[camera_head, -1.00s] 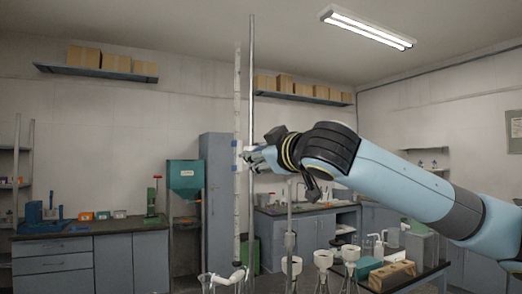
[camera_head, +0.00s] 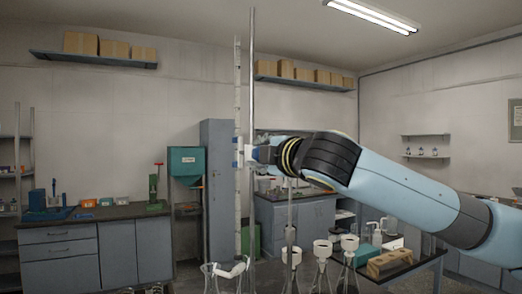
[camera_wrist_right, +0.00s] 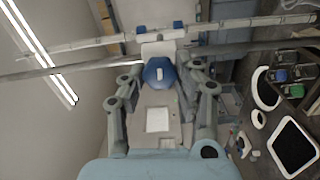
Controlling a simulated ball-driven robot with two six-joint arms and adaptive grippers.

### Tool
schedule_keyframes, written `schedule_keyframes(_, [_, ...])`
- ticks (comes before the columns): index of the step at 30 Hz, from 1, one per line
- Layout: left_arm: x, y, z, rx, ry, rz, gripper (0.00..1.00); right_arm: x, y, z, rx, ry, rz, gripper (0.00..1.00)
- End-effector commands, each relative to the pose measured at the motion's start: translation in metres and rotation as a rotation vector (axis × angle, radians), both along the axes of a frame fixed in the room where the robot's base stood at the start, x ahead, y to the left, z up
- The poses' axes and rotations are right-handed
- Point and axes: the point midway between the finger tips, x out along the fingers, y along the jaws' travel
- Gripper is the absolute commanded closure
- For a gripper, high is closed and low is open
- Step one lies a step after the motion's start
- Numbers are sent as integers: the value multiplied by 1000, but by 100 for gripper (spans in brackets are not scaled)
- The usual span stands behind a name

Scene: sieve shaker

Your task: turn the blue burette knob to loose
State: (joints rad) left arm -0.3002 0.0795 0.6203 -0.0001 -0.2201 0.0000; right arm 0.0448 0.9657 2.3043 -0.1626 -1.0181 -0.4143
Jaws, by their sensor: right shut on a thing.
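The blue burette knob (camera_wrist_right: 160,73) has a white mark on its face and sits on the white clamp (camera_wrist_right: 162,48) in the right wrist view. My right gripper (camera_wrist_right: 160,78) has a finger on each side of it and is shut on it. In the head view, the right gripper (camera_head: 262,154) points left at the clamp, and the knob is mostly hidden there. The clamp joins the upright metal rod (camera_head: 252,85) and the white graduated burette (camera_head: 238,205), with blue pieces beside the burette. My left gripper is not in view.
Below the arm, several glass flasks with white funnels (camera_head: 321,247) stand near a wooden block (camera_head: 390,264) on a dark table. A small white-and-glass piece (camera_head: 232,270) is near the burette's foot. Cabinets, a counter (camera_head: 85,225) and wall shelves stand farther back.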

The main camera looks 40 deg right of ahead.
Motion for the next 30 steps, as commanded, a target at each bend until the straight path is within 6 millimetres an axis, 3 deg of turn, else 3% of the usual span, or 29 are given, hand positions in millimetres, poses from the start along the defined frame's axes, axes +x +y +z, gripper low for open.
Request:
schedule_keyframes(23, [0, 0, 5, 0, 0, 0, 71, 0, 0, -2, -102, 36, 0, 100])
schedule_keyframes(24, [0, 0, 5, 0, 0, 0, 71, 0, 0, -2, -102, 36, 0, 68])
schedule_keyframes(30, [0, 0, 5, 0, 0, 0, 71, 0, 0, -2, -101, 35, 0, 45])
